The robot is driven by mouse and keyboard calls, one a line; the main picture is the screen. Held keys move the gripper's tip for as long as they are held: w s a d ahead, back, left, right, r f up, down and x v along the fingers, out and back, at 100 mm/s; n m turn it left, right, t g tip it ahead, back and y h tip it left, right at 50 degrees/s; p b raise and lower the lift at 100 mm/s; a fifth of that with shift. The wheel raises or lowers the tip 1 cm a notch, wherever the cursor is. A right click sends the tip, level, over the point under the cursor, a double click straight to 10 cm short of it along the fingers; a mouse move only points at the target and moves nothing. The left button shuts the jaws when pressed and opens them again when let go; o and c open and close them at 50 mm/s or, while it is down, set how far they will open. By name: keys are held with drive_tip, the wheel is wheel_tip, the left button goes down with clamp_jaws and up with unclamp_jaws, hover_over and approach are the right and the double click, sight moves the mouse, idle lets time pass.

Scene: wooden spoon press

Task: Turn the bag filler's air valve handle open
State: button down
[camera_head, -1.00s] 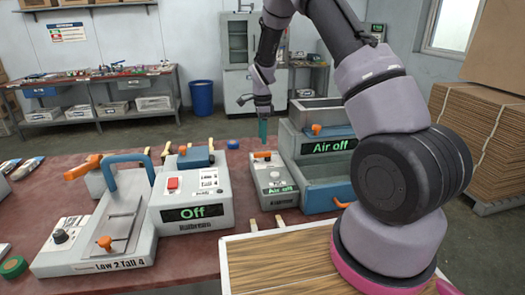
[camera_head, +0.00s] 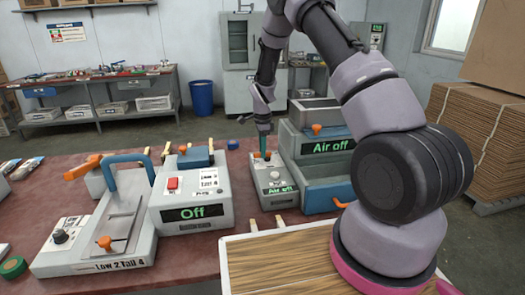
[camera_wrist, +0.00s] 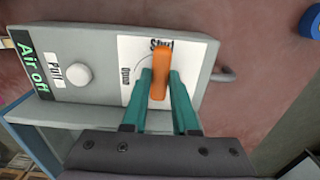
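The bag filler's grey valve box (camera_head: 272,186) stands on the red table, with a green "Air off" display on its side. In the wrist view, its orange valve handle (camera_wrist: 160,72) sits on a white plate, in line with the "Shut" label and turned away from "Open" at the left. My gripper (camera_wrist: 159,82) has its two teal fingers on either side of the handle. A narrow gap seems to show between the fingers and the handle, so it looks open around it.
A white knob (camera_wrist: 78,75) marked "Puff" is on the same box. The larger bag filler body (camera_head: 320,165) stands right of it, also showing "Air off". A grey machine (camera_head: 190,205) showing "Off" stands close at the left.

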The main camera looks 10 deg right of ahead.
drive_tip(key=shift+n, duration=0.3)
drive_tip(key=n, duration=0.4)
drive_tip(key=shift+s+d, duration=0.1)
drive_tip(key=shift+s, duration=0.3)
drive_tip(key=n, duration=0.5)
drive_tip(key=shift+s+d, duration=0.25)
drive_tip(key=shift+s, duration=0.1)
drive_tip(key=n, duration=0.4)
drive_tip(key=shift+s+d, duration=0.15)
drive_tip(key=shift+d, duration=0.2)
drive_tip(key=shift+d+n, duration=0.15)
drive_tip(key=shift+n, duration=0.9)
drive_tip(key=shift+d+n, duration=0.15)
drive_tip(key=shift+n, duration=0.9)
drive_tip(key=c, duration=0.7)
unclamp_jaws()
drive_tip(key=shift+s, duration=0.1)
drive_tip(key=shift+r, duration=0.1)
